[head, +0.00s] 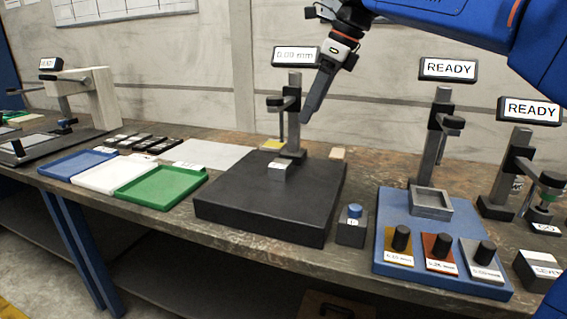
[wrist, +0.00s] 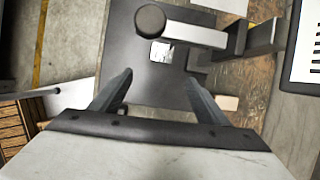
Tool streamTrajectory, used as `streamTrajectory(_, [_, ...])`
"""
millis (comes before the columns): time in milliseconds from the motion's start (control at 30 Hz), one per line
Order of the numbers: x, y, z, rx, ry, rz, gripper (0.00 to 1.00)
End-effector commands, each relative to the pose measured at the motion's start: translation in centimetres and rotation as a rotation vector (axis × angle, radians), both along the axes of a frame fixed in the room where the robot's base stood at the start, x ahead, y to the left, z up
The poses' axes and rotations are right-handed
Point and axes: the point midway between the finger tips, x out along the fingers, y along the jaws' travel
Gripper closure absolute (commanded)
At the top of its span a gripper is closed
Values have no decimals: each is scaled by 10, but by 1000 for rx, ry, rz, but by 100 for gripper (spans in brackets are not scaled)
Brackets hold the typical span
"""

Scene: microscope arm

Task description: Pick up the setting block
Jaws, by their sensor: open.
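A small pale metal block, which looks like the setting block (head: 280,170), sits on the black plate (head: 240,195) under the gauge stand (head: 293,115). In the wrist view the block (wrist: 161,52) shows bright on the dark plate, beside the gauge's arm (wrist: 195,35). My gripper (head: 307,115) is above the plate, close to the stand in the head view, fingers pointing down. In the wrist view my gripper (wrist: 159,77) has its two fingers apart with nothing between them. The block is beyond the fingertips and not touched.
The stand carries a display (head: 297,56). Blue, white and green trays (head: 160,185) lie to the left. A blue-button box (head: 352,225) is right of the plate. A blue fixture (head: 420,240) with several knobbed pieces is further right. A tan block (head: 338,153) lies behind the plate.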

Motion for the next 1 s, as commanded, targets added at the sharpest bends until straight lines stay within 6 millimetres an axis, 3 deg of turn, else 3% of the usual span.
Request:
streamTrajectory(167, [3, 8, -6, 7, 17, -23, 31])
streamTrajectory(700, [15, 41, -92, 7, 16, -21, 31])
streamTrajectory(1000, [18, 49, -111, 7, 14, -21, 31])
